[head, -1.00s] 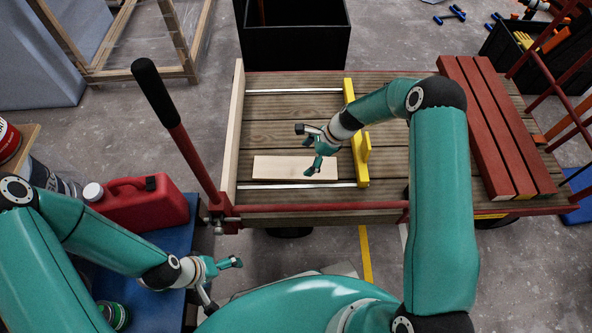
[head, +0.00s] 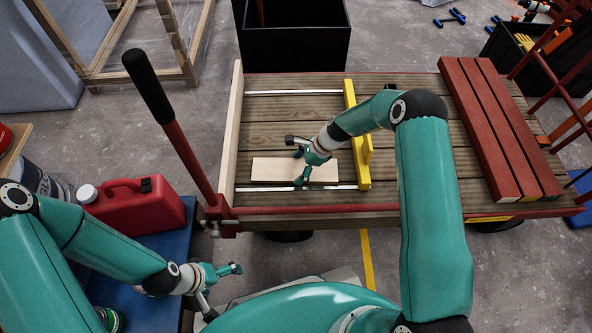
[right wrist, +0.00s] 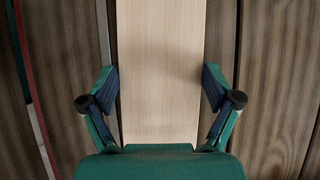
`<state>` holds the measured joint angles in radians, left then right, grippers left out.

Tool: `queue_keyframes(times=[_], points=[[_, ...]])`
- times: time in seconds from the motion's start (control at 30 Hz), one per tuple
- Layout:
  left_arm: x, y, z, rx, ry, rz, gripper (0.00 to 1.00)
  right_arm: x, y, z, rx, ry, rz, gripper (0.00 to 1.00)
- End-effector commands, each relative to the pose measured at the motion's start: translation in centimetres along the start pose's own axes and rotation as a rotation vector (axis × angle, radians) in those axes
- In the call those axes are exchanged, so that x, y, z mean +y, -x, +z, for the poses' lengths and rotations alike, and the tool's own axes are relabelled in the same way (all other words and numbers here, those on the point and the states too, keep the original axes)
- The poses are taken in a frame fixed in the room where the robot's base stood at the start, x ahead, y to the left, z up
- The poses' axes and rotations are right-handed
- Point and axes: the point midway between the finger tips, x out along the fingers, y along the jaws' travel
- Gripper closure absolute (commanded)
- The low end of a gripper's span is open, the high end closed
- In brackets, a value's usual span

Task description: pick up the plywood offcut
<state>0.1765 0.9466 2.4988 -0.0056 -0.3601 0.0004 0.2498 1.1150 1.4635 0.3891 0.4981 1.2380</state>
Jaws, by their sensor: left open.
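The plywood offcut, a pale flat board (head: 268,170), lies on the slatted deck of the cart (head: 285,108), near its front left. My right gripper (head: 299,166) is over the right half of the board. In the right wrist view the board (right wrist: 160,50) runs lengthwise between the two open fingers of this gripper (right wrist: 161,88). A gap shows on each side, and I cannot tell how high the fingers are above the deck. My left gripper (head: 224,284) is open and empty, low at the front left, away from the board.
A yellow clamp-like bar (head: 363,150) stands right of the board, and a pale upright edge board (head: 232,130) is at the left. A red lever with a black grip (head: 190,160) rises at the front left corner. Red battens (head: 500,130) lie at the right. A red canister (head: 135,208) is beside my left arm.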

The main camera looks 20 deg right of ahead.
Motion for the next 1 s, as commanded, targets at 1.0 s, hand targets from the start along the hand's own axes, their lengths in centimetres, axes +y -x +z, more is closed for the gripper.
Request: queue_keyframes(times=[1.0], points=[[1.4, 3.9, 0.0, 0.000, 0.000, 0.000, 0.00, -0.1, 8.8, 5.0, 0.000, 0.003, -0.004, 0.57]])
